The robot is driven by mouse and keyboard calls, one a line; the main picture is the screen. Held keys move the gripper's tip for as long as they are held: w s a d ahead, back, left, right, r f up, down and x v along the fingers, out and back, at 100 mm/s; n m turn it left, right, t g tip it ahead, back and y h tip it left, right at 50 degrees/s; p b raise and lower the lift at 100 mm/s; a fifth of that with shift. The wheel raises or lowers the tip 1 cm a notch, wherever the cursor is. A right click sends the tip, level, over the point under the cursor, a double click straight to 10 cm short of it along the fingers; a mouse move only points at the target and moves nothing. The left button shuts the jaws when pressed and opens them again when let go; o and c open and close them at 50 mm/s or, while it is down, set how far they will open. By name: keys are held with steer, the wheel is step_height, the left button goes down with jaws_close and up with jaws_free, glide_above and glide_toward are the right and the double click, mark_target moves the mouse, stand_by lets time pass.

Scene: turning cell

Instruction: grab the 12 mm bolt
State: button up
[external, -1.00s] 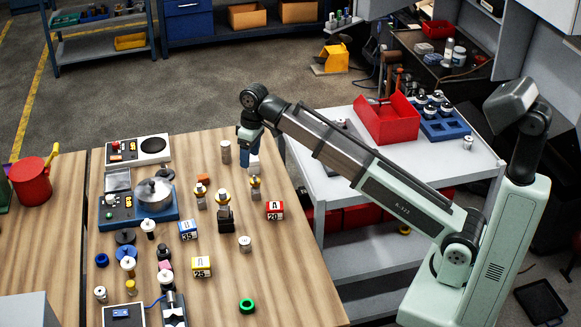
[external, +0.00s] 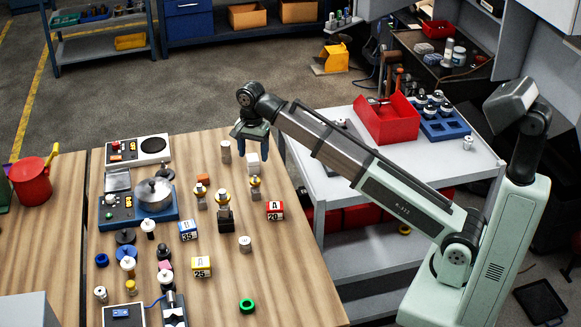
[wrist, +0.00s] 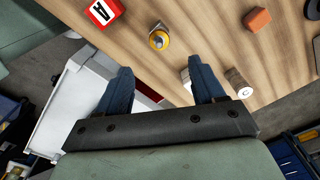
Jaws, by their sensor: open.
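I cannot tell which piece is the 12 mm bolt; no size mark for it is readable. Candidates on the wooden bench include a grey cylinder (external: 225,151), a yellow-topped piece (external: 255,188) and a silver cylinder (external: 245,244). My gripper (external: 252,140) is open and empty above the bench's far right edge, over a white block (external: 253,162). In the wrist view my two blue fingers (wrist: 160,75) are spread wide. The yellow-topped piece (wrist: 158,39) lies beyond them, and a ridged cylinder (wrist: 238,84) is right of the right finger, which partly hides the white block (wrist: 186,78).
A green ring (external: 247,306) lies in front. A grey cart (external: 335,185) with a red bin (external: 388,118) stands right.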

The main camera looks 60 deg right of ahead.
mark_target(255, 180)
steer(key=shift+f, duration=6.9)
steer(key=shift+c, duration=0.4)
jaws_close()
